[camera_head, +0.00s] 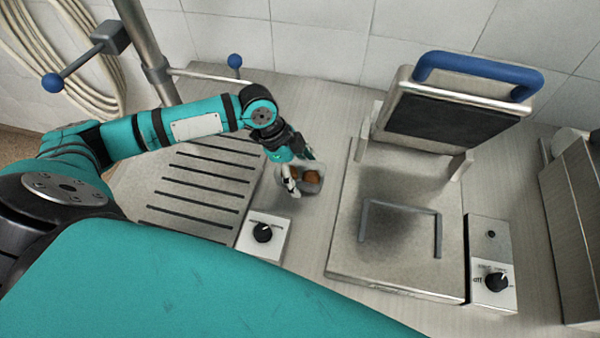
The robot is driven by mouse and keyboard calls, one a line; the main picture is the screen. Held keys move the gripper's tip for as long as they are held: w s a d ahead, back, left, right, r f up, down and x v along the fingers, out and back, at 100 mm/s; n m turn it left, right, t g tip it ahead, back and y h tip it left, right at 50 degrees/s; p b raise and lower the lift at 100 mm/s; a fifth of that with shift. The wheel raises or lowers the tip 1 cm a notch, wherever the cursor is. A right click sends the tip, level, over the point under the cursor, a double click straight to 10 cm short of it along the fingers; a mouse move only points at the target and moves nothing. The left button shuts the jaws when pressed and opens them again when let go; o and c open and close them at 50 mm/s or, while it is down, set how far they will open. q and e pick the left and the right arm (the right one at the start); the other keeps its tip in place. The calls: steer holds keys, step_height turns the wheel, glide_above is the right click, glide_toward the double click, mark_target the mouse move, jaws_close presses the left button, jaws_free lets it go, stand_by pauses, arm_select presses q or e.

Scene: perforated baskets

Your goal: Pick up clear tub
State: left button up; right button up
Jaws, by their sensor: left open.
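The clear tub (314,187) stands on the counter between the slotted metal plate and the open press. It is small and see-through, with brown pieces inside. My left gripper (300,178) is over the tub's left and upper part, with its fingers apart. One pale finger shows at the tub's left side. The other finger is near its far right rim. I cannot tell whether the fingers touch the tub. The gripper hides part of the tub. My right gripper is not in the view.
The slotted plate (150,205) with a knob box (264,236) is left of the tub. The press (400,225), its blue-handled lid (450,115) raised, is on the right, with a control box (492,270). A tiled wall (320,40) closes the back.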

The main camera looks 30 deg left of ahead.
mark_target(300, 169)
arm_select(q)
steer(key=shift+c, duration=0.2)
steer(key=c, duration=1.2)
steer(key=shift+r, duration=0.1)
step_height(300, 169, up, 9)
steer(key=shift+b, duration=0.9)
steer(key=shift+r, duration=0.7)
